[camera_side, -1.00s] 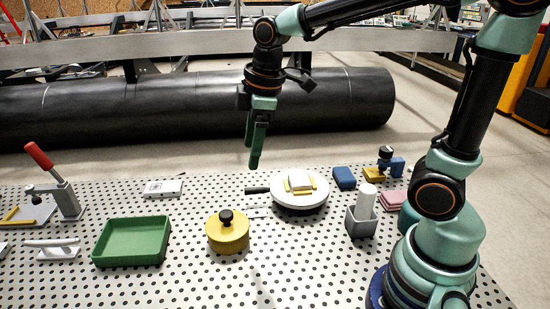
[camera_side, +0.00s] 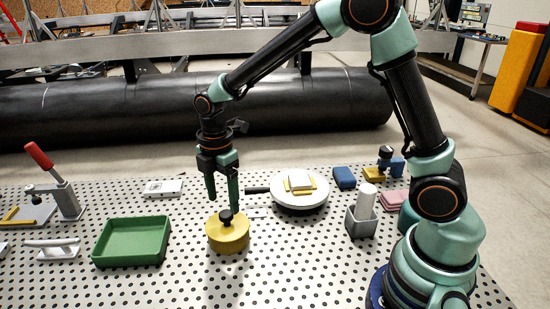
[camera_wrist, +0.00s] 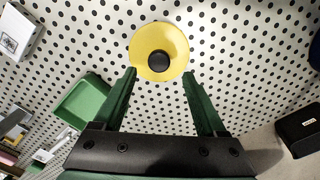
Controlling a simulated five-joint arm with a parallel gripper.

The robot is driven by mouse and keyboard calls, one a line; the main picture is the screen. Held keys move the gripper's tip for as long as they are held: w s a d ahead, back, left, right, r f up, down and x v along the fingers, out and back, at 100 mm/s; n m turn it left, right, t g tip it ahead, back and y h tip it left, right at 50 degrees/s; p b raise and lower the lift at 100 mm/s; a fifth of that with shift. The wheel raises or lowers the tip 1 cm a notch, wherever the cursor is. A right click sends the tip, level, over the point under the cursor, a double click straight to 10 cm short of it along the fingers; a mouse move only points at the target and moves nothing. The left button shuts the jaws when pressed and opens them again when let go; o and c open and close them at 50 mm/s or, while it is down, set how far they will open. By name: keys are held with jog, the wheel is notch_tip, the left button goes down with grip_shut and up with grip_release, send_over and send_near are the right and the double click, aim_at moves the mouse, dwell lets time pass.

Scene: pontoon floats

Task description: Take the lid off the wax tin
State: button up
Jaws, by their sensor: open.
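The wax tin (camera_side: 228,240) is a round yellow tin standing upright on the perforated table. Its yellow lid (camera_side: 215,222) is on top and carries a black knob (camera_side: 226,215). In the wrist view the lid (camera_wrist: 174,40) shows from above with the knob (camera_wrist: 159,61) in its middle. My gripper (camera_side: 224,203) is open and empty, just above the tin, with its green fingers pointing down. In the wrist view the fingertips of my gripper (camera_wrist: 159,74) lie on either side of the lid's near edge.
A green tray (camera_side: 132,242) stands left of the tin. A white round plate (camera_side: 300,204) with a block and yellow piece lies to the right. A grey holder (camera_side: 361,222) with a white cylinder stands further right. A toggle clamp (camera_side: 66,199) is at far left. Table in front is clear.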

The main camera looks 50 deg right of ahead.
aim_at(226, 214)
jog(key=shift+w+d+f, duration=0.1)
jog(key=shift+f, duration=1.35)
jog(key=shift+d+f, duration=0.1)
jog(key=shift+f, duration=1.35)
grip_shut()
